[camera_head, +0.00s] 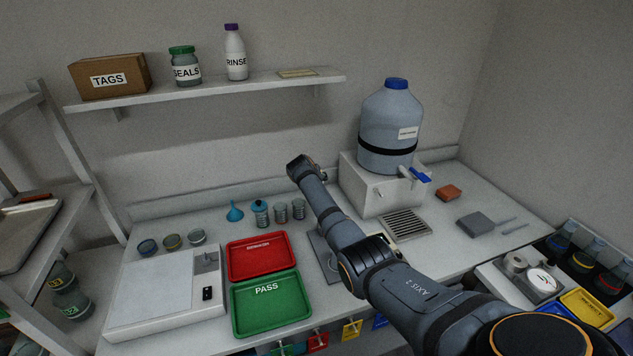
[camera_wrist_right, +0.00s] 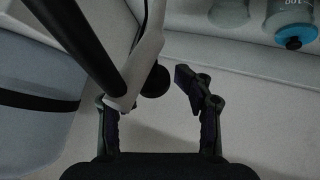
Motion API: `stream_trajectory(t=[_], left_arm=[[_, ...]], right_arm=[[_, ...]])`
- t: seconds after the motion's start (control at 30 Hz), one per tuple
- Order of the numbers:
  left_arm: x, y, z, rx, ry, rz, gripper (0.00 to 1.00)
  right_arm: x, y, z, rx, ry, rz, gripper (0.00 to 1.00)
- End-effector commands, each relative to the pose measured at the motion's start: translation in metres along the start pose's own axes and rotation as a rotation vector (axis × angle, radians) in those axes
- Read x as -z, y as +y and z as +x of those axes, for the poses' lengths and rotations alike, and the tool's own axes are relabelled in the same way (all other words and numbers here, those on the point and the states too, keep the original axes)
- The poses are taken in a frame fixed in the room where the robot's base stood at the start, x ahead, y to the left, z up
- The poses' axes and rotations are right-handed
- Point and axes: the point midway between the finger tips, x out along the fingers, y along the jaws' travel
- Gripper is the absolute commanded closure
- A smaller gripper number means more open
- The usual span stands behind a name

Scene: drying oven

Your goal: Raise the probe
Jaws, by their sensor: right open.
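In the right wrist view a dark rod (camera_wrist_right: 85,45) runs in from the upper left beside a pale bracket (camera_wrist_right: 150,40). A round black knob (camera_wrist_right: 155,82) sits by the bracket. I cannot tell which of these parts is the probe. My right gripper (camera_wrist_right: 158,98) is open, its fingers on either side of the knob, with the left fingertip partly behind the bracket. I cannot tell whether it touches anything. In the head view my right arm reaches across the bench and covers most of a grey instrument base (camera_head: 331,267); the gripper itself is not clearly visible there. My left gripper is out of view.
A red tray (camera_head: 262,275) and a green PASS tray (camera_head: 245,325) lie left of my arm. Small beakers (camera_head: 281,212) and a blue-lidded jar (camera_head: 260,218) stand behind. A large blue-grey carboy (camera_head: 388,115) stands on a white block at the back right.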

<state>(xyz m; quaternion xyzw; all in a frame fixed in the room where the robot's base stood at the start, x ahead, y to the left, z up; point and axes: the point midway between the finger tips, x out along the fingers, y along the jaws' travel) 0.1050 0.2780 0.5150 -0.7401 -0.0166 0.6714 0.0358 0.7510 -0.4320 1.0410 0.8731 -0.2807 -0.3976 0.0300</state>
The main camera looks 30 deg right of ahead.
Motion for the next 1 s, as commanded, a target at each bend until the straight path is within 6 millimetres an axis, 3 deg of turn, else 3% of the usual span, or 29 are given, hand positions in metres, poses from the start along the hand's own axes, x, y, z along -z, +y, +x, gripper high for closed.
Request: stream_trajectory(t=[0.3, 0.47, 0.83, 1.0], left_arm=[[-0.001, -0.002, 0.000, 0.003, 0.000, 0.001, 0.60], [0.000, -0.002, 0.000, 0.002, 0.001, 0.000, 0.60], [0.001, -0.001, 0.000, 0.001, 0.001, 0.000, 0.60], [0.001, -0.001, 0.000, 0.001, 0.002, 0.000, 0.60]], right_arm=[[-0.001, 0.002, 0.001, -0.005, -0.003, -0.002, 0.48], [-0.001, 0.002, -0.010, -0.005, -0.001, -0.001, 0.48], [0.000, -0.001, -0.088, -0.001, 0.001, -0.001, 0.48], [0.000, -0.002, -0.113, -0.001, 0.000, -0.002, 0.48]])
